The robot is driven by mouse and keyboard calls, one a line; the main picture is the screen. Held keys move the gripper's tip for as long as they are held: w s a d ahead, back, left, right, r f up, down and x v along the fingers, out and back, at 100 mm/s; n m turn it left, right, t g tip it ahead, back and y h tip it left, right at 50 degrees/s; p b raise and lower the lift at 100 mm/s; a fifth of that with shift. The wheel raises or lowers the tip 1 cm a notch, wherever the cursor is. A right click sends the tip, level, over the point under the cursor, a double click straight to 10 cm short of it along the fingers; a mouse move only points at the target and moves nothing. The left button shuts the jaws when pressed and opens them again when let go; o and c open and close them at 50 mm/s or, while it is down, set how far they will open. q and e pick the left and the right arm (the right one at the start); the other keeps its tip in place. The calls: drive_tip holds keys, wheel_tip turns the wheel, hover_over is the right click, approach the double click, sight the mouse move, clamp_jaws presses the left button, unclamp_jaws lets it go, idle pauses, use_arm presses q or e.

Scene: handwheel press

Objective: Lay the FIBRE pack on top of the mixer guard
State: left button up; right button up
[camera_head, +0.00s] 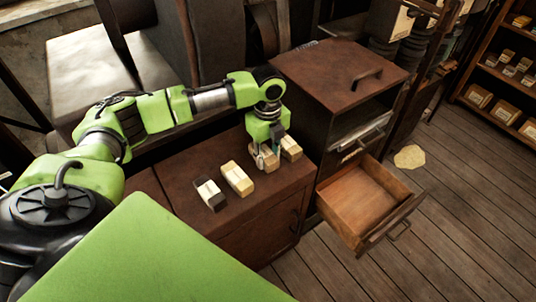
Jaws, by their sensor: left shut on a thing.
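My left gripper (267,156) points down over the low brown cabinet and is shut on a pale pack (266,164). The pack is partly hidden by the fingers; I cannot tell whether it still touches the cabinet top. A tan pack (291,148) stands close to its right. A yellowish pack (237,179) and a dark pack with a white band (210,195) lie to its left. No label is readable, so I cannot tell which pack is FIBRE. I cannot tell for sure which part is the mixer guard. My right gripper is not in view.
A taller brown cabinet (323,78) with a handled top stands right of the packs. Its drawer (365,196) is pulled out and looks empty. Dark machinery stands behind. A shelf (480,93) with packs is at far right. The plank floor (450,220) is mostly clear.

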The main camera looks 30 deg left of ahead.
sight(268, 156)
use_arm(q)
drive_tip(key=shift+f, duration=0.4)
drive_tip(key=shift+f, duration=0.1)
drive_tip(key=o, duration=1.1)
drive_tip(key=shift+w+r, duration=0.1)
drive_tip(key=shift+r, duration=0.25)
wheel_tip(268, 156, up, 12)
drive_tip(key=b, duration=0.3)
drive_tip(key=shift+f, duration=0.25)
